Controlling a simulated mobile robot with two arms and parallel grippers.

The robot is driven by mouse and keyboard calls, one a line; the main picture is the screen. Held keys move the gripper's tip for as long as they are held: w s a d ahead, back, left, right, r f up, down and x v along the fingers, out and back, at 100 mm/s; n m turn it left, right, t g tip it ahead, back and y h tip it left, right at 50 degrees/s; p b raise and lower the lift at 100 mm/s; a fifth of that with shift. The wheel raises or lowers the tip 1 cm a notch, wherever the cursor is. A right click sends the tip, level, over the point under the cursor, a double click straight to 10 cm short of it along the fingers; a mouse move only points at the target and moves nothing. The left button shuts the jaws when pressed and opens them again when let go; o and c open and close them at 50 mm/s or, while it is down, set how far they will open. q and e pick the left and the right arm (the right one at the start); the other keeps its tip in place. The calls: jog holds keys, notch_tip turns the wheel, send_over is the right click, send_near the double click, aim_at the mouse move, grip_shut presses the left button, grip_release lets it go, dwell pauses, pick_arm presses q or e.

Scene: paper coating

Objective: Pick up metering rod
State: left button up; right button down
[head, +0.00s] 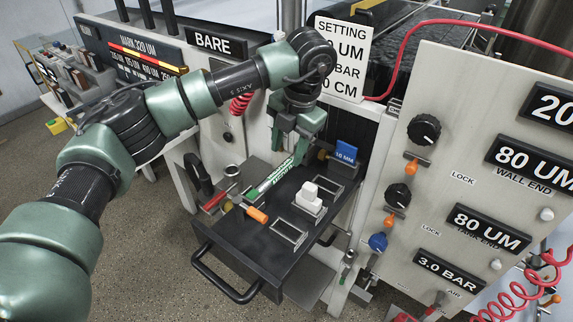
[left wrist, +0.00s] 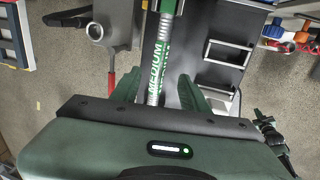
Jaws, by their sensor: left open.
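A metering rod (head: 268,179), silver and white with green "MEDIUM" bands, lies along the left side of a black pull-out tray (head: 230,232). In the left wrist view the rod (left wrist: 164,50) runs lengthwise from the top edge down toward my gripper. My left gripper (head: 292,147) hangs above the rod's far part in the head view. It is open, and in the left wrist view its green fingers (left wrist: 158,90) show on either side of the rod. I cannot tell the height gap between fingers and rod. My right gripper is not in view.
A white block (head: 309,198) stands on the tray, near an empty rectangular holder (head: 289,231) and a blue "18 MM" tag (head: 346,151). A control panel (head: 450,190) with knobs rises at right.

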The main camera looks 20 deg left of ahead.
aim_at(281, 169)
pick_arm(q)
jog(key=p, duration=0.1)
jog(key=f, duration=0.1)
jog(key=a+f+p, duration=0.1)
jog(key=shift+s+f+p, duration=0.25)
jog(key=shift+s+p, duration=0.05)
jog(key=shift+w+a+f+p, duration=0.1)
jog(key=shift+f+p, duration=0.15)
jog(key=shift+f, duration=0.4)
jog(key=shift+w+a+f+p, duration=0.1)
jog(key=shift+f+p, duration=0.1)
jog(key=shift+f, duration=0.4)
jog(key=shift+w+f, duration=0.1)
jog(key=shift+f, duration=0.35)
grip_shut()
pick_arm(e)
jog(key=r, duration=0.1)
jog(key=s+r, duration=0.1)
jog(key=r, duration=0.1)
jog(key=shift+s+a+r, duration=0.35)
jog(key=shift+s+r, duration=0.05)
